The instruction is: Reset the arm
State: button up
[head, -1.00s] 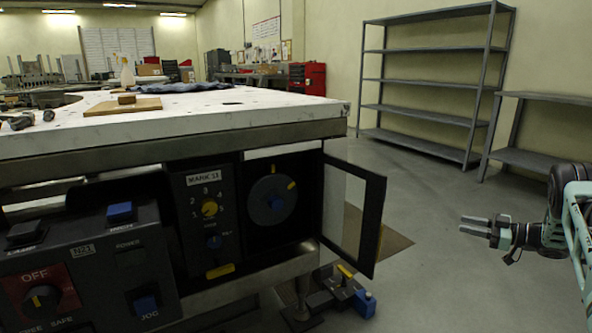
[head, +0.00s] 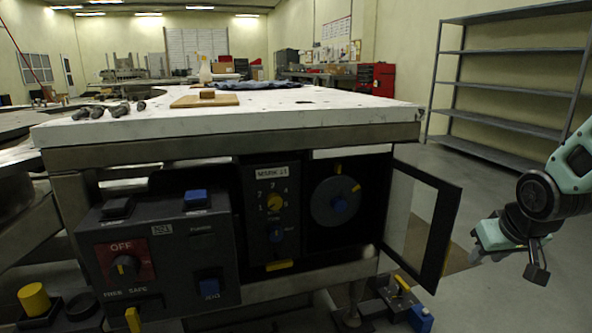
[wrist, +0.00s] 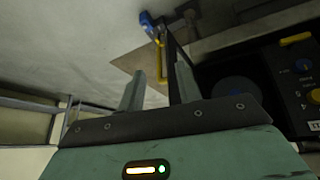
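My gripper (head: 490,250) hangs at the right edge of the head view, clear of the control panel and to the right of the open panel door (head: 447,222). In the wrist view its two fingers (wrist: 157,90) stand apart with nothing between them, so it is open and empty. The right finger partly overlaps the door frame (wrist: 178,55) in that view, with no visible contact.
Under the white table top (head: 330,107) sit a switch box (head: 158,255), a selector panel (head: 271,210) and a round dial (head: 333,203). A blue and yellow floor pedal unit (head: 418,318) stands below the door. Grey shelving (head: 500,90) is behind; floor between is clear.

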jog(key=s+a+n+g+y, duration=0.2)
jog(key=s+a+n+g, duration=0.5)
jog(key=s+a, duration=1.7)
notch_tip(320, 180, up, 30)
jog(key=t+p, duration=0.1)
jog(key=p, duration=2.8)
jog(key=shift+s+n, duration=0.3)
jog(key=shift+n, duration=0.1)
